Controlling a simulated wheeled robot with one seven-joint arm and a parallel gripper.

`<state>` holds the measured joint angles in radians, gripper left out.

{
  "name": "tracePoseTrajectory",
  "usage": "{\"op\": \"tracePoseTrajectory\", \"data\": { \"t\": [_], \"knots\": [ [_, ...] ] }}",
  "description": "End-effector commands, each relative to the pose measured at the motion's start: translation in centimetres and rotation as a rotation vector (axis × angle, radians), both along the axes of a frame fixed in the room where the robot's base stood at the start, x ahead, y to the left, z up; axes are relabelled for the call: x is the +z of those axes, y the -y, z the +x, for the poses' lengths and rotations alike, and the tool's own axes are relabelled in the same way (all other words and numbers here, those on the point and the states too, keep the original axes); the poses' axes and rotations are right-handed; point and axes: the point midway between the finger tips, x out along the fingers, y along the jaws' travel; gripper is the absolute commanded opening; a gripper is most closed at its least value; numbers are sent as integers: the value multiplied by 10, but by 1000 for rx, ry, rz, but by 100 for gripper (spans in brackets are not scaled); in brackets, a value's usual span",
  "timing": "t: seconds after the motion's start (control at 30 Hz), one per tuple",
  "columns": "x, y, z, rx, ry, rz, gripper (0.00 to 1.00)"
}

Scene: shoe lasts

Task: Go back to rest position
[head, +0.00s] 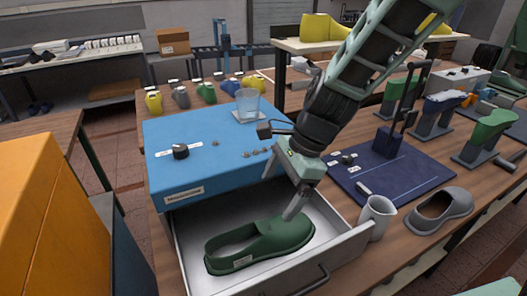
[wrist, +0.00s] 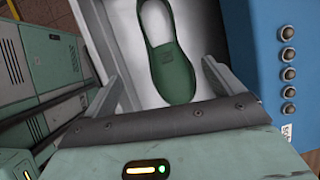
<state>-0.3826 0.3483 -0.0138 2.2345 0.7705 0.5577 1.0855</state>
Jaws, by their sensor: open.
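My gripper (head: 296,205) is at the open drawer, pointing down over the toe end of a green shoe (head: 262,248). The shoe lies in the grey drawer (head: 190,250) of a blue cabinet (head: 215,133). In the wrist view my gripper (wrist: 165,85) has its two fingers spread wide apart. The green shoe (wrist: 172,72) shows beyond and between them, with no finger closed on it. Whether a fingertip touches the shoe I cannot tell.
A glass (head: 248,103) and a black knob (head: 180,151) are on the cabinet top. An orange cabinet (head: 45,215) is at left.

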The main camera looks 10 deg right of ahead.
Motion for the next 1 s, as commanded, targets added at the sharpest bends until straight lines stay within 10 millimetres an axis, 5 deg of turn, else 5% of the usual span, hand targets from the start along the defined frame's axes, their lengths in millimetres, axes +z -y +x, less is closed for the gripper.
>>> {"op": "tracePoseTrajectory", "data": {
  "t": [0.17,0.43,0.63,0.8,1.0],
  "knots": [
    [8,-4,-16,135,38,-6,93],
    [42,0,-121,1160,316,-84,93],
    [50,24,-169,1802,443,-169,93],
    [51,33,-180,2005,466,-199,93],
    [51,33,-180,2015,467,-199,93]
  ]
}}
